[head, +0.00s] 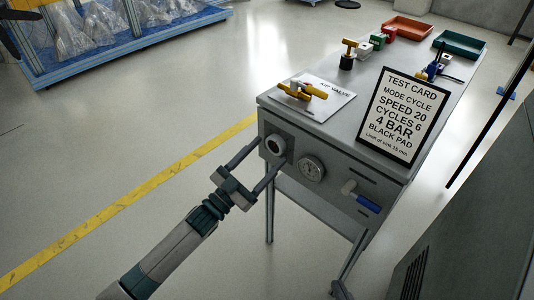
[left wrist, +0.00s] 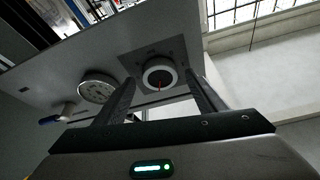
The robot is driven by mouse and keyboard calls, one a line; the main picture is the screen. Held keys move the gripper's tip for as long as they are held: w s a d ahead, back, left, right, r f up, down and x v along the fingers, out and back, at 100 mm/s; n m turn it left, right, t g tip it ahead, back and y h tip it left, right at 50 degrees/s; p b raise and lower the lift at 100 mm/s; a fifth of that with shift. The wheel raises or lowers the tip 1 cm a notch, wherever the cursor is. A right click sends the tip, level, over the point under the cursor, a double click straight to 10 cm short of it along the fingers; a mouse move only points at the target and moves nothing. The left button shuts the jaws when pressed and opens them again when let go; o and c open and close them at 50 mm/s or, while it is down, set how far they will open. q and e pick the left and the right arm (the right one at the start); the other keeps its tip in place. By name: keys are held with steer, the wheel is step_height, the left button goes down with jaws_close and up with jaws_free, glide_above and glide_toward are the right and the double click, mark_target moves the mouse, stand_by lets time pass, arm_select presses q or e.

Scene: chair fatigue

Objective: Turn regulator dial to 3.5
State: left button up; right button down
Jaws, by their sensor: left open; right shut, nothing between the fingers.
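A round gauge (head: 312,168) sits right of the dial. My right gripper (head: 351,264) seems to show low by the bench's front right leg, shut and empty.
A blue-handled lever (head: 366,202) is on the bench front. On top are the test card (head: 402,115), a yellow valve on a white sheet (head: 325,106), small fixtures, a red tray (head: 409,29) and a green tray (head: 459,45). Floor left of the bench is clear.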

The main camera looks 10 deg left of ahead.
arm_select(q)
steer(key=v, duration=1.6)
steer(key=shift+s, duration=0.15)
arm_select(e)
steer(key=shift+f, duration=0.1)
arm_select(q)
steer(key=shift+f, duration=0.1)
arm_select(e)
steer(key=shift+s, duration=0.15)
steer(key=shift+a, duration=0.1)
